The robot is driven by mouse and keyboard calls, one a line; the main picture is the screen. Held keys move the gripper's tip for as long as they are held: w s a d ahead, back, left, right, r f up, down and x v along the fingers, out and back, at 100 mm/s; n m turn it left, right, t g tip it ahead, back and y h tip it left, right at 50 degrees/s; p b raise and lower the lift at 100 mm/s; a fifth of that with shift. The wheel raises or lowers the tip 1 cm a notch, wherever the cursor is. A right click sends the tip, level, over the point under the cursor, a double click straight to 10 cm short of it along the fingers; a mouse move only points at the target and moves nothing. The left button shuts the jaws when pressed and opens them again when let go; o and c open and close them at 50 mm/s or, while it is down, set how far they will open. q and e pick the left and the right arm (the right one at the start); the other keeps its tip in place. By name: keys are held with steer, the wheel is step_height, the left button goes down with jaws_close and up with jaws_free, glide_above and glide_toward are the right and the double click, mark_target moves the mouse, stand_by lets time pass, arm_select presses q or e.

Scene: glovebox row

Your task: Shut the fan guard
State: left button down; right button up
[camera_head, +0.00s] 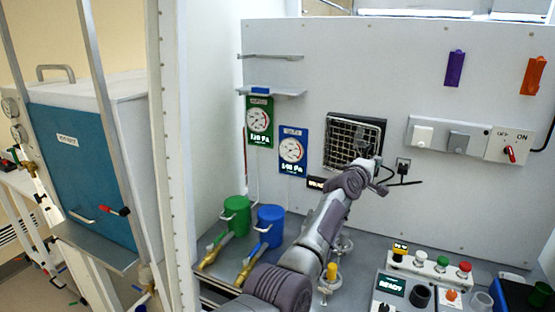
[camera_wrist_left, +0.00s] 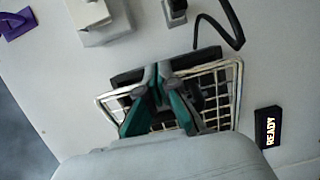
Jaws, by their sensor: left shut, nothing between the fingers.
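The fan guard (camera_head: 340,135) is a pale wire grid on the white back wall, in front of a dark square fan opening. It also shows in the wrist view (camera_wrist_left: 222,90), where the grid sits somewhat offset from the dark square behind it; how far it stands off the wall is hard to tell. My left gripper (camera_head: 366,140) is at the guard's right part in the head view, shut and empty. In the wrist view its green-sided fingers (camera_wrist_left: 160,85) come together in front of the grid and hide its middle. Whether they touch the wires is unclear.
Green (camera_head: 259,120) and blue (camera_head: 293,150) gauge panels hang left of the guard. A switch strip (camera_head: 440,137) and a black socket (camera_head: 403,165) are to the right. Green (camera_head: 236,213) and blue (camera_head: 270,225) canisters and a button panel (camera_head: 430,264) stand below.

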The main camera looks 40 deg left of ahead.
arm_select(q)
steer(key=shift+w+d+n+y, duration=0.15)
steer(key=shift+w+n+y, duration=0.25)
steer(key=shift+w, duration=0.2)
arm_select(e)
steer(key=shift+w+d+r, duration=0.2)
steer(key=shift+d+r, duration=0.05)
steer(key=shift+d, duration=0.1)
arm_select(q)
steer(key=shift+w+d+n+y+p, duration=0.1)
steer(key=shift+w+n+y+p, duration=0.2)
steer(key=shift+w+y+p, duration=0.25)
arm_select(e)
steer(key=shift+w+r, duration=0.1)
steer(key=shift+r, duration=0.15)
stand_by(2.3)
